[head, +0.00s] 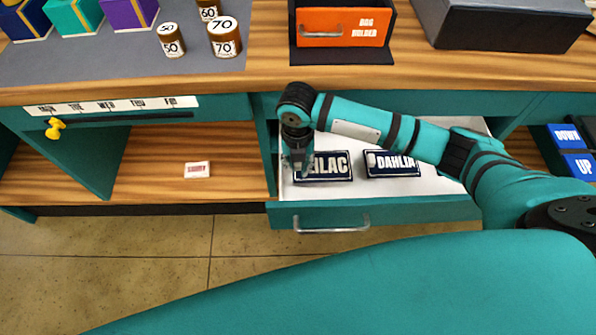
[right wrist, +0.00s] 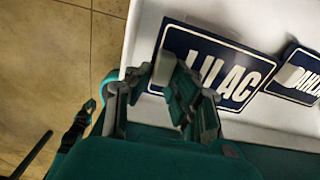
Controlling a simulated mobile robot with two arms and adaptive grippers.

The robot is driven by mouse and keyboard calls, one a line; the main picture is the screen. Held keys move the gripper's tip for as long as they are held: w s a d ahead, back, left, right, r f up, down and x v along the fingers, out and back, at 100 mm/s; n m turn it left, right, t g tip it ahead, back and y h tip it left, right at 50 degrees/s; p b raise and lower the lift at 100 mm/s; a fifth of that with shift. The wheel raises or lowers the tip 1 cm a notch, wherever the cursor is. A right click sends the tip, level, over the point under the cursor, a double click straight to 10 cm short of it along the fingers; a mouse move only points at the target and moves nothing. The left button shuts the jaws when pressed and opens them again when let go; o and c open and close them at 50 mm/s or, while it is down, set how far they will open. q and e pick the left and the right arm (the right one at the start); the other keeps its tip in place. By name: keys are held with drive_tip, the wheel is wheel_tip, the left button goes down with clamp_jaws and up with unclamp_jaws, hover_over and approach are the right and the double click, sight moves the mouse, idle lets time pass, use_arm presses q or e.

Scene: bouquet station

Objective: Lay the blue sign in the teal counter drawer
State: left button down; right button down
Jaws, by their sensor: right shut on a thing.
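The teal counter drawer (head: 400,209) is pulled out, with a white inside. A dark blue sign reading LILAC (head: 330,168) lies in it at the left; it also shows in the right wrist view (right wrist: 262,67). My right gripper (head: 297,167) is at this sign's left end, and in the right wrist view (right wrist: 150,72) its fingers are shut on that edge, hiding part of the lettering. My left gripper is out of view.
The drawer's metal handle (head: 330,228) faces the floor side. An orange box (head: 342,28) and brown weights (head: 224,38) stand on the counter above. A small white card (head: 197,170) lies on the left shelf. Blue DOWN and UP blocks (head: 572,150) are at right.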

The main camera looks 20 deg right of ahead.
drive_tip(key=shift+f, duration=2.1)
drive_tip(key=c, duration=1.2)
unclamp_jaws()
drive_tip(key=shift+f, duration=0.1)
wheel_tip(320, 180, up, 12)
drive_tip(key=shift+r, duration=0.15)
